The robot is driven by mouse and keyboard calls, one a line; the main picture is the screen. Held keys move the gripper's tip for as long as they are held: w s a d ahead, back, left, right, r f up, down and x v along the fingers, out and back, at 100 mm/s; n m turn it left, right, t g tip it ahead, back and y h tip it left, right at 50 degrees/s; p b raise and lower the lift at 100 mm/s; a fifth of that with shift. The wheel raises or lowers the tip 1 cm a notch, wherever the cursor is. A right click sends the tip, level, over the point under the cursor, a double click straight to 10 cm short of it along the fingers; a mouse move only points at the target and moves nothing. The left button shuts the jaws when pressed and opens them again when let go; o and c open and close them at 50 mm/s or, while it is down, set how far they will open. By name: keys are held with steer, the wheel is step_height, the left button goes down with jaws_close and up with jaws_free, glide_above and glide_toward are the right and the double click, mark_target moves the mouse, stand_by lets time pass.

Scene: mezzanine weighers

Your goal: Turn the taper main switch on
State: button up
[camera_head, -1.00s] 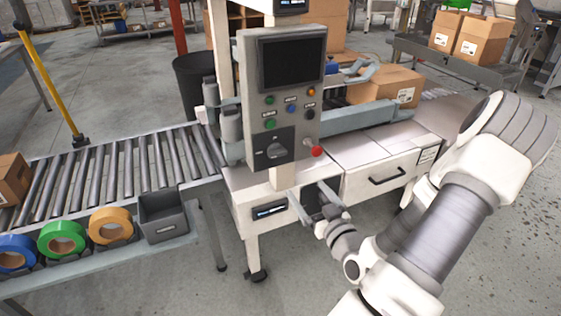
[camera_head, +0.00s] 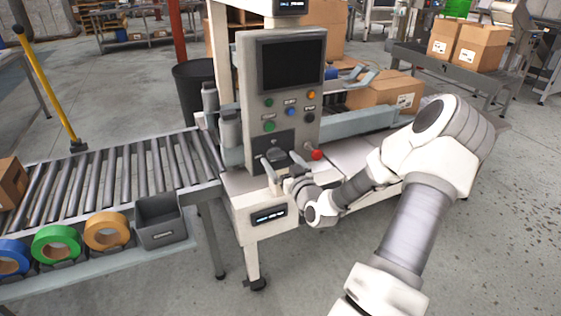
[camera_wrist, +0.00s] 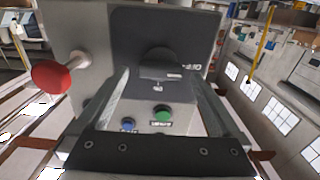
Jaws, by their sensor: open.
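The taper's grey control panel (camera_head: 245,104) has a dark screen, several coloured buttons and, low down, a black plate with the rotary main switch (camera_head: 277,154). In the wrist view the dark switch knob (camera_wrist: 159,64) lies ahead, between the two fingers as seen from the wrist. My gripper (camera_head: 277,164) is open, its fingers on either side of the knob's lower part in the head view. I cannot tell whether the fingers touch the knob. A red knob on a pale stem (camera_head: 317,155) sticks out right of the switch; it also shows at the left of the wrist view (camera_wrist: 51,77).
A roller conveyor (camera_head: 120,172) runs left of the taper. Below it are tape rolls (camera_head: 57,244) and a grey bin (camera_head: 160,219). A cardboard box (camera_head: 386,92) sits on the taper behind the panel. Open floor lies in front.

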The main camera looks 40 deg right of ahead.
steer(key=shift+w, duration=0.25)
steer(key=c, duration=1.3)
